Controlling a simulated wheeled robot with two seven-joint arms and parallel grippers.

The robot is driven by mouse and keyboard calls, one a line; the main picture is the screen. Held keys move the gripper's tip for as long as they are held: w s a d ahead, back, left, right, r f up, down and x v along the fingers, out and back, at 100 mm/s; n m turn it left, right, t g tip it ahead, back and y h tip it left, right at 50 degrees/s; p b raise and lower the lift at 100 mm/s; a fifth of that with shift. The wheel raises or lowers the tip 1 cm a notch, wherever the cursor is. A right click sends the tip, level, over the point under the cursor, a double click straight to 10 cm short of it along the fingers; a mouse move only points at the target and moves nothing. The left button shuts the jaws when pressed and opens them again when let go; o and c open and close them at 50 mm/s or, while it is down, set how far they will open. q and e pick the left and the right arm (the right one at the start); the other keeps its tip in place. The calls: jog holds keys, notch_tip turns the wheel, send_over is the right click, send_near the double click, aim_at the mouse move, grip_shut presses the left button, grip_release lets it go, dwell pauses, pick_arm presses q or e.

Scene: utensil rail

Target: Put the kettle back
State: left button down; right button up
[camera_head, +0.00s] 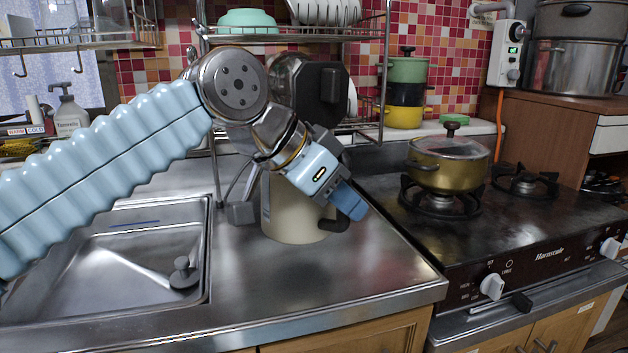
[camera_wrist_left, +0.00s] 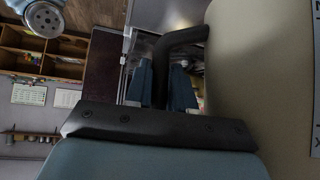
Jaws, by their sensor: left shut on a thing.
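The kettle (camera_head: 285,218) is cream-coloured with a black handle on its right side. It appears to stand upright on the steel counter, between the sink and the stove. My left arm hides its top and part of its body. My left gripper (camera_head: 350,199) is at the kettle's right side, tilted downward. In the left wrist view, its blue fingers (camera_wrist_left: 166,85) are shut on the black handle (camera_wrist_left: 182,42), with the cream kettle body (camera_wrist_left: 265,70) close on the right. My right gripper is not in view.
The stove (camera_head: 500,230) on the right carries a gold pot (camera_head: 447,172) with a lid on its left burner. The sink (camera_head: 120,255) lies to the left. A wire dish rack (camera_head: 300,33) hangs above the counter. The counter's front strip (camera_head: 340,285) is clear.

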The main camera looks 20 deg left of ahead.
pick_arm(q)
jog(key=shift+w+d+f, duration=0.15)
jog(key=shift+w+f, duration=0.15)
jog(key=shift+f, duration=0.55)
jog(key=shift+w+d+f, duration=0.2)
jog(key=shift+w+f, duration=0.1)
jog(key=shift+f, duration=0.6)
jog(key=shift+w+d+f, duration=0.15)
jog(key=shift+w+f, duration=0.15)
jog(key=shift+f, duration=0.55)
jog(key=shift+f+b, duration=0.15)
jog(key=shift+b, duration=0.2)
jog(key=c, duration=1)
grip_release()
jog(key=shift+o, duration=0.2)
jog(key=shift+s+a+r, duration=0.15)
jog(key=shift+r, duration=0.1)
jog(key=v, duration=1.1)
jog(key=shift+s+r+p, duration=0.15)
jog(key=shift+r+p, duration=0.05)
jog(key=shift+p, duration=0.2)
